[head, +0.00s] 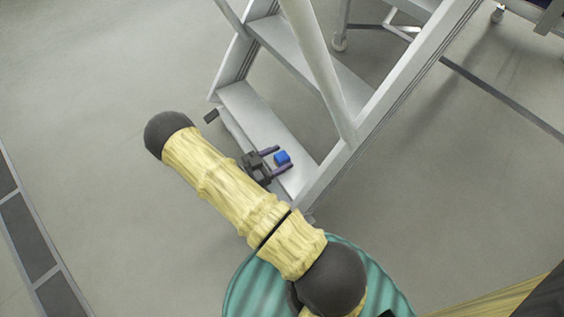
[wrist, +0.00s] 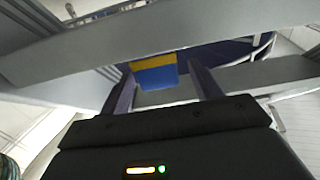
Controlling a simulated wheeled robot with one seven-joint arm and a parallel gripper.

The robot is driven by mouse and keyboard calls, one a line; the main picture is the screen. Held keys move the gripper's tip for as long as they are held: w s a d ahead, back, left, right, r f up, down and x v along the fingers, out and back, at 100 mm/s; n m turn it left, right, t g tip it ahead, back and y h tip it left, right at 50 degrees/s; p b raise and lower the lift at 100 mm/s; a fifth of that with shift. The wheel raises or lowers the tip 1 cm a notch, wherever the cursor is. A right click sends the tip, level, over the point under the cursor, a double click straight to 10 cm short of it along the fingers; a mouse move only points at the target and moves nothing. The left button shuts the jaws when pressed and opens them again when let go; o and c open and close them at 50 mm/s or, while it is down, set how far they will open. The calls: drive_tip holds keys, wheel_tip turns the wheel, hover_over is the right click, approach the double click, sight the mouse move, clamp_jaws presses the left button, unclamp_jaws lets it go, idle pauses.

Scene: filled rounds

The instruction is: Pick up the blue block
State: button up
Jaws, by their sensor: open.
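The blue block (head: 282,157) rests on the lowest step (head: 250,108) of a grey metal step ladder in the head view. My gripper (head: 283,158) is open, with its two dark fingers reaching over that step, one on each side of the block. In the wrist view the block (wrist: 154,72) shows between the two fingers (wrist: 159,90), blue on its lower part with a yellow-orange band along its upper edge. I see a gap on both sides of it, so neither finger seems to touch it.
The ladder's side rail (head: 375,105) and a round handrail post (head: 318,65) rise close to the right of my gripper. A second step (head: 300,52) lies above and behind. Open grey floor (head: 100,70) is on the left.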

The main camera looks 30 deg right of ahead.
sight(287, 154)
drive_tip(key=d+b, duration=0.1)
drive_tip(key=d, duration=0.2)
drive_tip(key=shift+w+d+f+b, duration=0.1)
drive_tip(key=shift+d+b, duration=0.1)
drive_tip(key=shift+b, duration=0.1)
drive_tip(key=shift+c, duration=0.2)
drive_tip(key=c, duration=1.1)
